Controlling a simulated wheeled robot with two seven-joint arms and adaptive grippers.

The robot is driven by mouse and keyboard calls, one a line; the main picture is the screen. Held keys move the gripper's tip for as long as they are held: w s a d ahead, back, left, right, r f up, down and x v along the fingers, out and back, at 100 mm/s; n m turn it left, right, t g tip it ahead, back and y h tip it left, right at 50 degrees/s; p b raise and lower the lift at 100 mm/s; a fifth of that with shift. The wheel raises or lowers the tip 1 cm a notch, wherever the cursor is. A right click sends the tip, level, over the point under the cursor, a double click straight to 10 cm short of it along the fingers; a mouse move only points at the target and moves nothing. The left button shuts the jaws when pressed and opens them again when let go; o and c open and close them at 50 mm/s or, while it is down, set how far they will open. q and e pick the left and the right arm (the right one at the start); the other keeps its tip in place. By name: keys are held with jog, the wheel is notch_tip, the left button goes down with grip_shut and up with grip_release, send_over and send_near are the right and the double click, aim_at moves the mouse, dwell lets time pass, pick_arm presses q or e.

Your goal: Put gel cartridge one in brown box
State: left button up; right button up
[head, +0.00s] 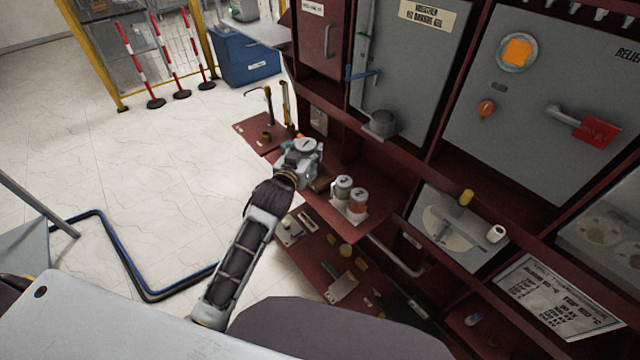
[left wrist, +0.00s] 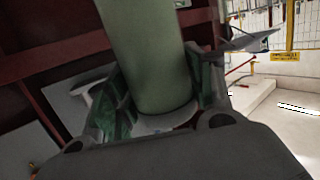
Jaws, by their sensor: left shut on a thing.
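Gel cartridge one (head: 306,145), with a pale lid marked 1, is in my left gripper (head: 298,158) in the head view, above the dark red shelf. In the left wrist view it is a green cylinder (left wrist: 146,55) between the two fingers of my left gripper (left wrist: 158,100), which is shut on it. A small brown shape (head: 320,184) shows just below and right of the gripper; I cannot tell whether it is the brown box. My right gripper is not in view.
A lower red shelf (head: 310,262) holds several small items. Open floor lies left.

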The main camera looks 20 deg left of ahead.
pick_arm(q)
jog(key=f, duration=0.2)
jog(key=s+f+b, duration=0.1)
jog(key=f, duration=0.2)
jog(key=s+a+f+b, duration=0.1)
jog(key=f, duration=0.2)
jog(key=w+d+f+b, duration=0.1)
jog(key=w+f+b, duration=0.6)
jog(key=w+b, duration=0.45)
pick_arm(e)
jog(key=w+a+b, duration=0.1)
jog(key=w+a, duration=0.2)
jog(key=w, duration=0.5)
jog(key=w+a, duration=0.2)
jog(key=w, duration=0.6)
pick_arm(q)
jog(key=w+r+b, duration=0.3)
jog(key=w+b, duration=0.5)
jog(key=b, duration=0.4)
jog(key=shift+a, duration=0.25)
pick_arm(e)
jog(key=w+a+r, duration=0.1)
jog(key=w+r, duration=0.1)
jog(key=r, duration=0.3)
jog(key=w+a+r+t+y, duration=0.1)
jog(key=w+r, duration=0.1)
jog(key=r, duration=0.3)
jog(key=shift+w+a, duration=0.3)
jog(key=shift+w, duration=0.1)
